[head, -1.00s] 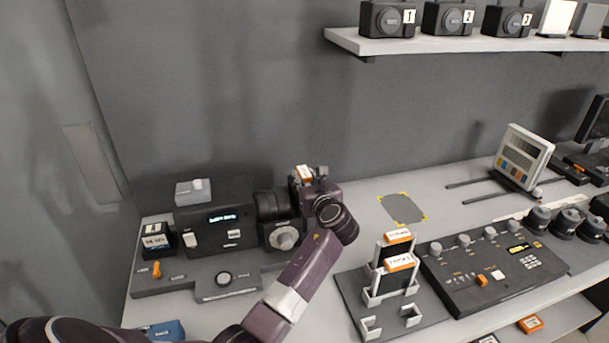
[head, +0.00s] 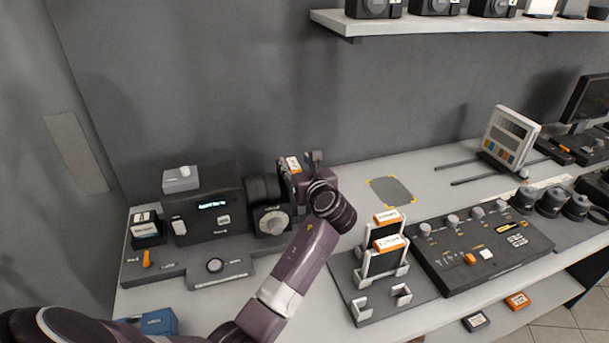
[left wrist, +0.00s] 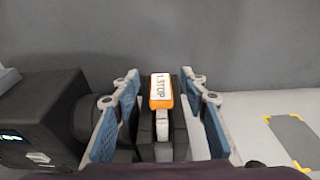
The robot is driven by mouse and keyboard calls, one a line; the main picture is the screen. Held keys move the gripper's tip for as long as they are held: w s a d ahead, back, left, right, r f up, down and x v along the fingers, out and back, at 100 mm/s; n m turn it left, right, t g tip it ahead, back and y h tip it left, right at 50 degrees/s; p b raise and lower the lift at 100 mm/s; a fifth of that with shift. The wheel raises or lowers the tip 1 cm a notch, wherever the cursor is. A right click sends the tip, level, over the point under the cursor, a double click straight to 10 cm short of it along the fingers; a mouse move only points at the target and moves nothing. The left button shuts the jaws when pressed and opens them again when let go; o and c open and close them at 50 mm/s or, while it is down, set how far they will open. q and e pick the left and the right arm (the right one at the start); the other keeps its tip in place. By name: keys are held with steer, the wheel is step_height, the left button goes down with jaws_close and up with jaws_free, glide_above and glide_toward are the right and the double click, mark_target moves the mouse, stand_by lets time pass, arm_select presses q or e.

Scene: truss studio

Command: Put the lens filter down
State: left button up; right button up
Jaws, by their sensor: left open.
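The lens filter, with an orange tab reading "1 STOP" (left wrist: 161,92), stands upright in front of the dark lens barrel (head: 263,188) of the bench unit. Its tab also shows in the head view (head: 293,164). My left gripper (left wrist: 160,110) is open, with one blue-padded finger on each side of the filter and a visible gap to the tab on both sides. In the head view my left gripper (head: 301,173) partly hides the filter, and its lower part is hard to see. My right gripper is not in view.
A filter rack (head: 362,308) holds two orange-tabbed filters, with empty slots in front. A control panel (head: 480,245) stands to its right. A grey yellow-cornered mark (head: 392,191) lies clear on the bench. A shelf (head: 430,22) with cameras hangs above. A blue box (head: 152,322) sits front left.

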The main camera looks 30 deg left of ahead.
arm_select(q)
steer(key=b+v, duration=0.1)
steer(key=v, duration=0.7)
steer(key=shift+s+d, duration=0.25)
steer(key=shift+d, duration=0.05)
steer(key=shift+r, duration=0.1)
